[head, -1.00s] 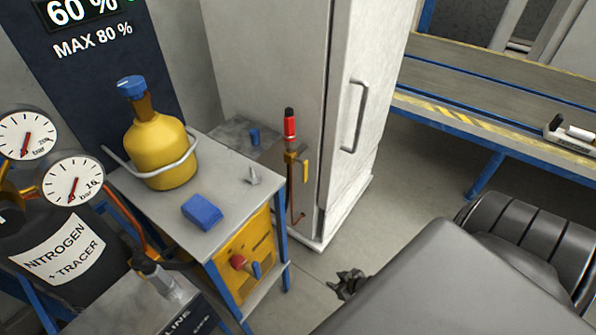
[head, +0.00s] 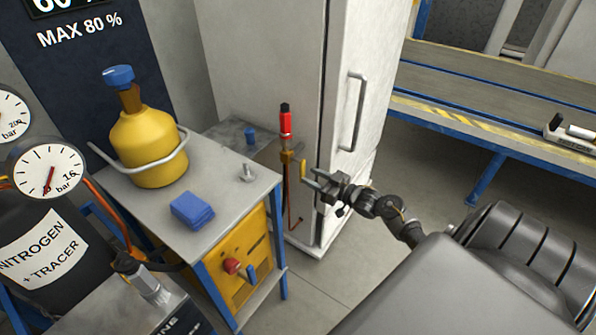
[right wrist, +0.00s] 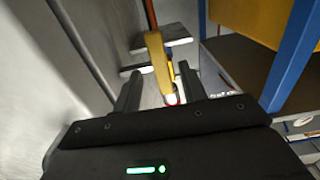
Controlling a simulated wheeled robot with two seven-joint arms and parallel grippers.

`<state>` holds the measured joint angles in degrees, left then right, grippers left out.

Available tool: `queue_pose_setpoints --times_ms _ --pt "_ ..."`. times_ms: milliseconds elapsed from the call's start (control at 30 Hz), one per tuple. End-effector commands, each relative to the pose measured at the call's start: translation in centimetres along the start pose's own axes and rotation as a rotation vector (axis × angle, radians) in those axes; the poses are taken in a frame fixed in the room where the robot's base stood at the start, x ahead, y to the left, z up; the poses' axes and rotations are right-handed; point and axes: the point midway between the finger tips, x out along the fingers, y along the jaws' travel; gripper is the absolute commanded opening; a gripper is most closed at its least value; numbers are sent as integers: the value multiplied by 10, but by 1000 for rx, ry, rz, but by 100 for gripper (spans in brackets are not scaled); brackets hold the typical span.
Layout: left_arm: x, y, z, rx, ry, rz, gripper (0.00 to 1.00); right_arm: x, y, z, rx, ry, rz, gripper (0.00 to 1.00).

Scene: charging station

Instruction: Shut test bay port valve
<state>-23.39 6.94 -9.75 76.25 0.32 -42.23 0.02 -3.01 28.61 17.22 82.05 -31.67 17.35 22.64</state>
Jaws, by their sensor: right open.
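The port valve (head: 287,157) is a brass body on an upright copper pipe beside the white cabinet, with a red, black-topped fitting above it. My left gripper is not in view.
The white cabinet (head: 270,50) with its handle (head: 354,112) stands close behind the valve. Left is a blue-framed cart (head: 225,168) with a yellow cylinder (head: 152,145), a blue cloth (head: 192,210) and a small fitting. A workbench (head: 480,90) stands at the right. Floor between is clear.

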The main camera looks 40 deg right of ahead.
Motion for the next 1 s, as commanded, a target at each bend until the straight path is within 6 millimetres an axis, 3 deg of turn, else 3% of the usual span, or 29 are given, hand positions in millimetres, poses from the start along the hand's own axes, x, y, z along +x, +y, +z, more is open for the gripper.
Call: queue_pose_setpoints --times_ms 100,333,767,1000 --pt "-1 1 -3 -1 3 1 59 24 0 0 2 3 0 42" --pt "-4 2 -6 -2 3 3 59 55 0 1 2 0 0 42" --pt "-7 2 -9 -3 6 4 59 64 0 1 0 -2 0 42" --pt "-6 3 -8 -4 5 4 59 64 0 1 0 -2 0 10"
